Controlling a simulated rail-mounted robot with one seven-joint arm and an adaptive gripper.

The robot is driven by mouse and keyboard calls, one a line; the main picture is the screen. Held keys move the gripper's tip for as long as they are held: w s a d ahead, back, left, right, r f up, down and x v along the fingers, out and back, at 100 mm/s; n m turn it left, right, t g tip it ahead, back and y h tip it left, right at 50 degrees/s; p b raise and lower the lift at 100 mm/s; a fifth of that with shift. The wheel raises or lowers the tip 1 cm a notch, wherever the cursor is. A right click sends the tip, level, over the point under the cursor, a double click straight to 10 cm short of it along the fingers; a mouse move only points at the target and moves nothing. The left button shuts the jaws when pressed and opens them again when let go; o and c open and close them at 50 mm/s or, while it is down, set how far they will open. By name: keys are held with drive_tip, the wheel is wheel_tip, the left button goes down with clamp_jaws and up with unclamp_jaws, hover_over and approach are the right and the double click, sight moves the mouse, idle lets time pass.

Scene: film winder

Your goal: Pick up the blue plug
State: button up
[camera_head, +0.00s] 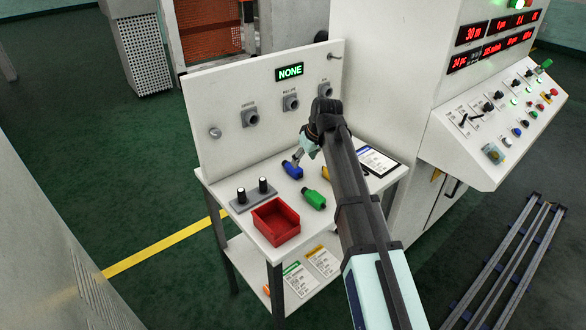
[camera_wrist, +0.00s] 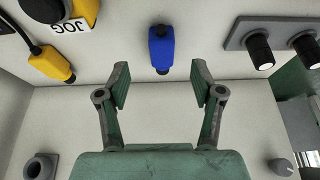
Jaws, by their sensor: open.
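The blue plug (camera_head: 292,170) lies on the white table, toward the panel side. In the wrist view the blue plug (camera_wrist: 161,48) lies beyond the fingertips, roughly centred between them sideways. My gripper (camera_head: 299,157) is close to the plug in the head view. In the wrist view my gripper (camera_wrist: 161,78) is open and empty, its two fingers spread wider than the plug. I see no contact between fingers and plug; the exact height gap is unclear.
A green plug (camera_head: 314,199) and a red bin (camera_head: 276,224) stand in front. A yellow plug (camera_wrist: 53,65) with a cable lies to one side, and a grey block with black posts (camera_head: 252,195) to the other. The upright panel (camera_head: 222,113) with sockets rises close behind.

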sight(298, 169)
drive_tip(key=shift+p+x, duration=1)
drive_tip(key=shift+x, duration=2.7)
drive_tip(key=shift+a, duration=0.15)
drive_tip(key=shift+r, duration=0.1)
drive_tip(key=shift+c, duration=0.4)
clamp_jaws()
